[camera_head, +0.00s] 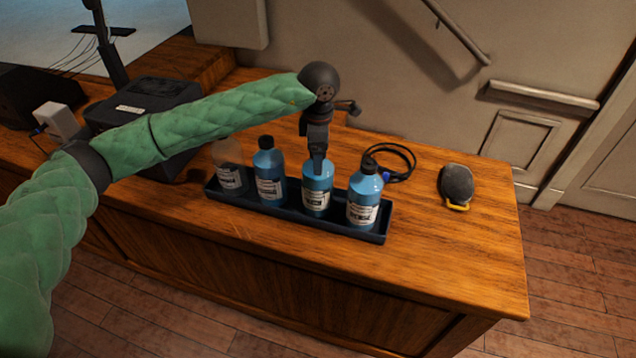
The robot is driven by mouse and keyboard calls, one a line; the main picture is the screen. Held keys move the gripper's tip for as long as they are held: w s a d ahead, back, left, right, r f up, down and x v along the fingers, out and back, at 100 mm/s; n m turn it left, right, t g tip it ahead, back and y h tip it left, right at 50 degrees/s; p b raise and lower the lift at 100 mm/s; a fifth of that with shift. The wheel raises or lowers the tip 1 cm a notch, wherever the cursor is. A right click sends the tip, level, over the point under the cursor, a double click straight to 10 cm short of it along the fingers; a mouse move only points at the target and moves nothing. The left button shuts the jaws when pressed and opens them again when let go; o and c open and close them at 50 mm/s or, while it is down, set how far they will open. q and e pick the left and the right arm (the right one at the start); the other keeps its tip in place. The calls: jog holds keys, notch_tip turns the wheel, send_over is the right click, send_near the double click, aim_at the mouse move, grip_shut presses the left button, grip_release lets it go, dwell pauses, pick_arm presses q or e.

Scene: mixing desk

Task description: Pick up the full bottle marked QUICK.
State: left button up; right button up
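A dark blue tray (298,222) on the wooden desk holds a row of bottles. The leftmost bottle (227,157) looks clear and empty. The second bottle (267,163), the third bottle (317,180) and the rightmost bottle (364,188) are filled with blue. All stand upright with white labels, whose words are too small to read, so I cannot tell which is QUICK. My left gripper (318,165) points down at the top of the third bottle and hides its cap. The fingers are seen edge-on; whether they grip the cap is unclear. My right gripper is out of view.
A coiled black cable (405,165) lies behind the rightmost bottle. A dark rounded object with a yellow part (456,184) sits to the right. A black box (145,100) and a white box (56,121) stand at left. The desk's right front is clear.

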pick_arm(q)
jog(key=shift+f, duration=0.2)
jog(key=shift+c, duration=0.5)
grip_shut()
jog(key=shift+s, duration=0.1)
